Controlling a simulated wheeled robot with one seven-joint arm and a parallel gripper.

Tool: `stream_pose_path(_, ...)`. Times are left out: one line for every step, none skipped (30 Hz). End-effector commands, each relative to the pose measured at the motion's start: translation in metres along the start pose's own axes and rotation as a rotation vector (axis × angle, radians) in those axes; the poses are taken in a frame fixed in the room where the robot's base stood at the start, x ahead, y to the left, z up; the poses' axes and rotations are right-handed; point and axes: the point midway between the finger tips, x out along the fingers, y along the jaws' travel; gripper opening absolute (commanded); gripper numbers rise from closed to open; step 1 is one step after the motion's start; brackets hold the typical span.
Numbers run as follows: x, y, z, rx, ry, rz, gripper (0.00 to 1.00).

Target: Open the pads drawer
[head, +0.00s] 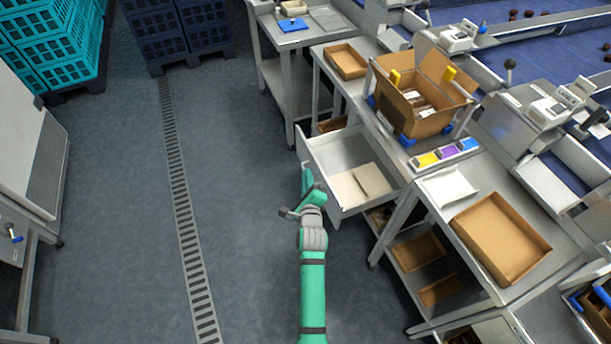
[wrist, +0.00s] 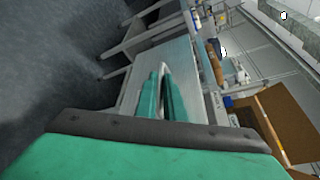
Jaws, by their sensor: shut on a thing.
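The pads drawer (head: 335,146) is a light grey metal drawer under the packing bench. It stands pulled well out toward the left over the floor. Pale flat pads (head: 360,186) lie in its near part. My gripper (head: 307,180) is at the drawer's outer front panel, shut on its handle. The handle itself is hidden by the fingers. In the wrist view the teal fingers (wrist: 163,95) are close together against the grey front panel (wrist: 158,65).
A cardboard box (head: 415,95) with open flaps stands on the bench above. An empty cardboard tray (head: 500,238) lies on the nearer table. Teal and blue crates (head: 160,35) stand at the back left. The floor left of the drawer is clear, crossed by a drain grate (head: 180,190).

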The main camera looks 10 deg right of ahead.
Motion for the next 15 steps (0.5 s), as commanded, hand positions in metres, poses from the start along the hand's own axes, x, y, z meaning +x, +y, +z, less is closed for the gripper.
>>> stream_pose_path(0.0015, -0.0043, 0.0079, 0.001, -0.012, -0.009, 0.00)
stream_pose_path(0.0015, -0.0044, 0.0077, 0.001, -0.012, -0.009, 0.00)
stream_pose_path(0.0015, -0.0046, 0.0075, 0.001, -0.011, -0.010, 0.00)
stream_pose_path(0.0015, -0.0047, 0.0074, 0.001, -0.011, -0.010, 0.00)
stream_pose_path(0.0015, -0.0048, 0.0072, 0.001, -0.011, -0.010, 0.00)
stream_pose_path(0.0015, -0.0050, 0.0071, 0.001, -0.011, -0.010, 0.00)
stream_pose_path(0.0015, -0.0051, 0.0070, 0.001, -0.011, -0.011, 0.00)
stream_pose_path(0.0015, -0.0052, 0.0069, 0.001, -0.011, -0.011, 0.00)
stream_pose_path(0.0014, -0.0053, 0.0067, 0.001, -0.010, -0.011, 0.00)
stream_pose_path(0.0014, -0.0055, 0.0066, 0.001, -0.010, -0.011, 0.16)
stream_pose_path(0.0014, -0.0056, 0.0064, 0.001, -0.010, -0.011, 0.23)
stream_pose_path(0.0013, -0.0052, 0.0057, 0.001, -0.009, -0.011, 0.27)
stream_pose_path(0.0011, -0.0047, 0.0050, 0.001, -0.008, -0.010, 0.27)
stream_pose_path(0.0010, -0.0043, 0.0044, 0.001, -0.007, -0.009, 0.27)
stream_pose_path(0.0009, -0.0037, 0.0037, 0.001, -0.006, -0.008, 0.27)
